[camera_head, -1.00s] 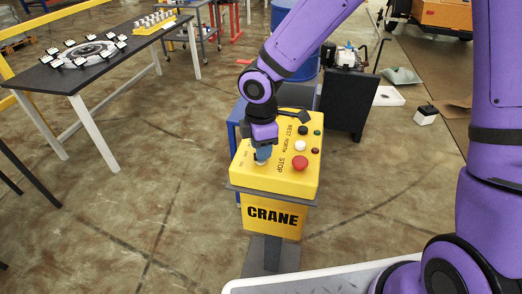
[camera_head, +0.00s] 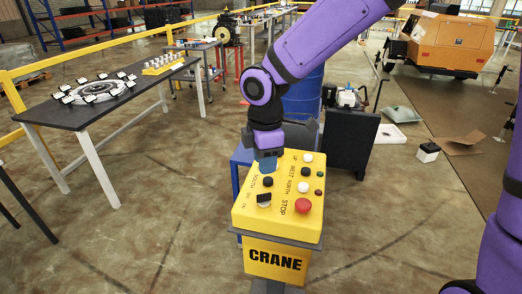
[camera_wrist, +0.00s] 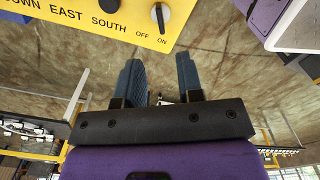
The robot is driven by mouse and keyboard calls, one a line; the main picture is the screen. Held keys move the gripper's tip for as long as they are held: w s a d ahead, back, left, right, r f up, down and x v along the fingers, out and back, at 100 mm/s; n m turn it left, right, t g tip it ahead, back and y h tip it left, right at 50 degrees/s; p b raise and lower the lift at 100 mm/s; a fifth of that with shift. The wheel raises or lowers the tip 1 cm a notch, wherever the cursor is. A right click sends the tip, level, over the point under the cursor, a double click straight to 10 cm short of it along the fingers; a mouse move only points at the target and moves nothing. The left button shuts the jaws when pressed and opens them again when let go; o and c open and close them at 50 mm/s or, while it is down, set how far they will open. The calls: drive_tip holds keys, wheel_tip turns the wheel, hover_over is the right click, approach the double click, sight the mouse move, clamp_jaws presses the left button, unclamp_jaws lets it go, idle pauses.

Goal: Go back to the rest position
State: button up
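My gripper (camera_head: 267,163) hangs at the back left of the yellow crane control panel (camera_head: 250,222), fingers pointing down. In the wrist view my gripper (camera_wrist: 159,75) shows two blue fingers apart with nothing between them. The panel edge (camera_wrist: 85,22) lies beyond the fingertips there, with a rotary switch (camera_wrist: 160,17) marked OFF and ON. In the head view this switch (camera_head: 264,200) is clear of the fingers. A red stop button (camera_head: 303,206) is at its right. Whether the fingers touch a button at the panel's back left cannot be told.
A dark table (camera_head: 60,112) with a round ring fixture stands at the left. A blue barrel (camera_head: 304,98) and a dark box (camera_head: 350,142) stand behind the panel. An orange machine (camera_head: 450,43) is at the back right. The floor left of the panel is clear.

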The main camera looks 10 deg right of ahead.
drive_tip(key=s+d+r+m+t+h, duration=0.1)
drive_tip(key=s+d+r+m, duration=0.2)
drive_tip(key=d+r+m, duration=0.4)
drive_tip(key=s+d+r+m+t+h, duration=0.15)
drive_tip(key=s+d+r+m, duration=0.3)
drive_tip(key=d, duration=0.45)
drive_tip(key=s+d+r+m+t+y, duration=0.2)
drive_tip(key=s+d+r+m, duration=0.3)
drive_tip(key=s+d+m, duration=0.3)
drive_tip(key=shift+s+d+r+m+t, duration=0.25)
drive_tip(key=shift+s+r+m+t, duration=0.1)
drive_tip(key=shift+s, duration=1.2)
drive_tip(key=shift+y, duration=0.25)
